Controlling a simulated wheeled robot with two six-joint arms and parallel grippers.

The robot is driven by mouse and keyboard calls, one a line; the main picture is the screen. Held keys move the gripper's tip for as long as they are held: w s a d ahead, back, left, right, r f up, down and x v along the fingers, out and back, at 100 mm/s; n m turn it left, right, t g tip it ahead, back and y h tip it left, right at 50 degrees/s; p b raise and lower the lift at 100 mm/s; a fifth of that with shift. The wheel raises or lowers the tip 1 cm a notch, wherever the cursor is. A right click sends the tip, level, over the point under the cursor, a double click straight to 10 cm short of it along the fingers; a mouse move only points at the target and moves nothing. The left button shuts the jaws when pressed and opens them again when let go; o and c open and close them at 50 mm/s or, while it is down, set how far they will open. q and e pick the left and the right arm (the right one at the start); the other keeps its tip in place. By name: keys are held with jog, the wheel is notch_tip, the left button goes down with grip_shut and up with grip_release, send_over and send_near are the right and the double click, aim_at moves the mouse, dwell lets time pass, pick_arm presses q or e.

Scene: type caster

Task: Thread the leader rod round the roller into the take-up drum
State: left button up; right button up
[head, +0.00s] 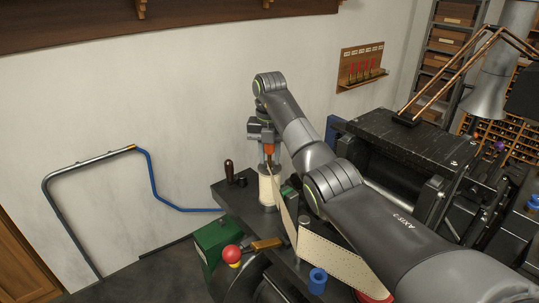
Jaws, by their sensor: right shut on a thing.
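My right gripper (268,157) points down, shut on the leader rod, which is mostly hidden between the fingers; an orange part (269,148) shows there. A cream perforated paper strip (340,263) runs from the lower right to the upright grey roller (304,236), bends round it and rises to the gripper. A pale upright cylinder (267,190), apparently the take-up drum, stands directly below the gripper on the dark machine bed. I cannot tell whether the rod is in it. My left gripper is out of view.
A dark-handled lever (229,170) stands left of the drum. A green box (217,242), a red ball knob (232,253) and a blue cup-like part (317,280) are at the front. A large black machine (412,140) fills the right. My right arm hides part of the bed.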

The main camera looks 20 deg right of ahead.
jog(key=shift+f+b, duration=0.45)
jog(key=shift+f, duration=0.1)
jog(key=o, duration=1.1)
jog(key=shift+c, duration=0.2)
jog(key=shift+r, duration=0.15)
notch_tip(320, 180, up, 3)
jog(key=shift+f+p, duration=0.2)
jog(key=shift+p, duration=1.05)
notch_tip(320, 180, up, 3)
jog(key=p, duration=0.3)
jog(key=shift+r, duration=0.15)
jog(key=shift+f, duration=0.2)
